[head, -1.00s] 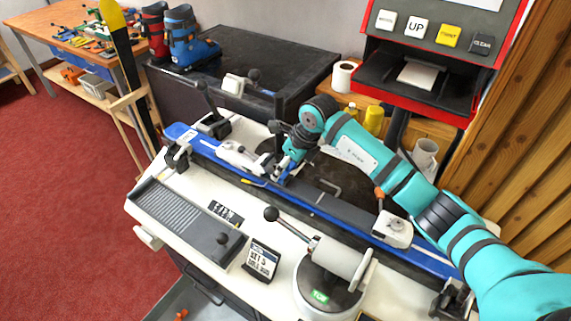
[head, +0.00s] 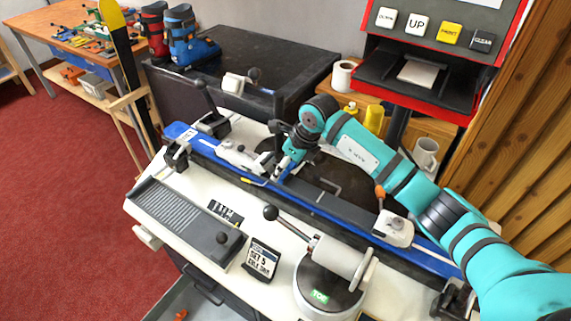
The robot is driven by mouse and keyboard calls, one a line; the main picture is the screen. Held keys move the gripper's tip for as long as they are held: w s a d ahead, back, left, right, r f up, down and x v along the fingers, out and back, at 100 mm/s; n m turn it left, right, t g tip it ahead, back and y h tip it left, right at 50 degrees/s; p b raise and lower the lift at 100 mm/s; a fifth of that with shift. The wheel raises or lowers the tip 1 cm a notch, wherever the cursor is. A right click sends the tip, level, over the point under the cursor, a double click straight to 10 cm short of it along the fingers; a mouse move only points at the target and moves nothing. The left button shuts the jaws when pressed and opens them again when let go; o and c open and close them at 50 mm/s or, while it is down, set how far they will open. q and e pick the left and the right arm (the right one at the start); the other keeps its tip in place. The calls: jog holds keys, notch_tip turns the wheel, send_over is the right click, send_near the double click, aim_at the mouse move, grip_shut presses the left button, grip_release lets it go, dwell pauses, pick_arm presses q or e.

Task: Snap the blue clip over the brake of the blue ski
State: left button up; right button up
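The blue ski (head: 320,212) lies across the bench in clamps, running from upper left to lower right. A white binding piece (head: 241,158) sits on its left part and another white binding piece (head: 394,229) on its right part. A small yellow tip (head: 247,181) shows at the ski's near edge, perhaps part of the brake. My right gripper (head: 284,172) points down at the ski just right of the left binding piece. Something blue shows at its fingertips; I cannot tell whether this is the clip. The fingers are too small to read. My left gripper is not in view.
A grey ribbed tray (head: 182,222), a small sign (head: 261,261) and a round-based device with a lever (head: 330,277) stand in front of the ski. A black cabinet (head: 290,52) with boots (head: 187,40) stands behind. A red-framed button panel (head: 435,35) is at the back right.

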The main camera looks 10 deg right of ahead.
aim_at(289, 169)
jog(key=shift+f+b, duration=1.4)
jog(key=shift+f, duration=0.4)
jog(key=o, duration=1.4)
jog(key=shift+o, duration=0.2)
jog(key=shift+r+p, duration=2.7)
jog(key=shift+r, duration=2.35)
